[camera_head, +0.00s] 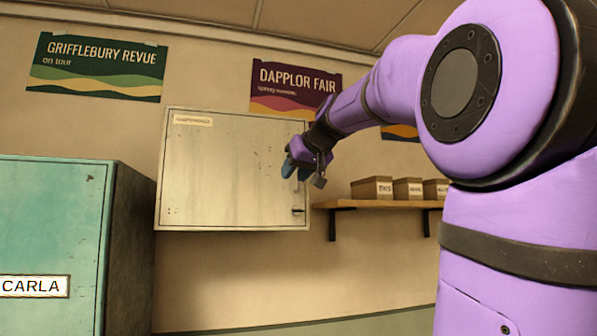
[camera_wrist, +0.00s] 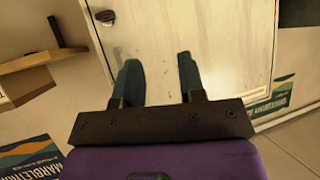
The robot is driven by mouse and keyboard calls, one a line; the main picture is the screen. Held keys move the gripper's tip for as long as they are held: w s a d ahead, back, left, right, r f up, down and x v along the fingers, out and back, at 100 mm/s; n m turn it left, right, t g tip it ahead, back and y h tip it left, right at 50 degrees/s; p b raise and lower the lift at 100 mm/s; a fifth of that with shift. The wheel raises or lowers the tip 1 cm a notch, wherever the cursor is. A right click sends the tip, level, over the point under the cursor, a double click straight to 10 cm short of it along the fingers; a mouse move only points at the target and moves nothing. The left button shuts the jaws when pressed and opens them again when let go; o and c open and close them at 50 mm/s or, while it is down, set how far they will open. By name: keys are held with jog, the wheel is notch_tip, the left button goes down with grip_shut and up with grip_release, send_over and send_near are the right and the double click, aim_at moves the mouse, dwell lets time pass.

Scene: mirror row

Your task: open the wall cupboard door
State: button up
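The wall cupboard (camera_head: 230,172) hangs on the wall in the head view, its pale, scuffed door shut. A label strip is at its top left, and a small dark handle (camera_head: 298,210) is low on its right side. The door (camera_wrist: 210,30) also fills the middle of the wrist view, with the handle (camera_wrist: 105,16) at the upper left. My gripper (camera_head: 296,170) is in front of the door's right part, above the handle in the picture. In the wrist view my gripper (camera_wrist: 160,75) has its two blue fingers apart, with nothing between them. The fingers look clear of the handle.
A wooden shelf (camera_head: 345,204) with several small boxes is on the wall right of the cupboard. A teal locker (camera_head: 50,240) labelled CARLA stands at the lower left. Posters hang on the wall above. The wall below the cupboard is bare.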

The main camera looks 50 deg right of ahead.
jog(key=t+h, duration=0.1)
jog(key=h, duration=0.1)
send_near(299, 185)
notch_tip(299, 185, up, 5)
jog(key=x, duration=1)
jog(key=shift+w+d+f, duration=0.15)
jog(key=shift+d+f, duration=0.1)
grip_shut()
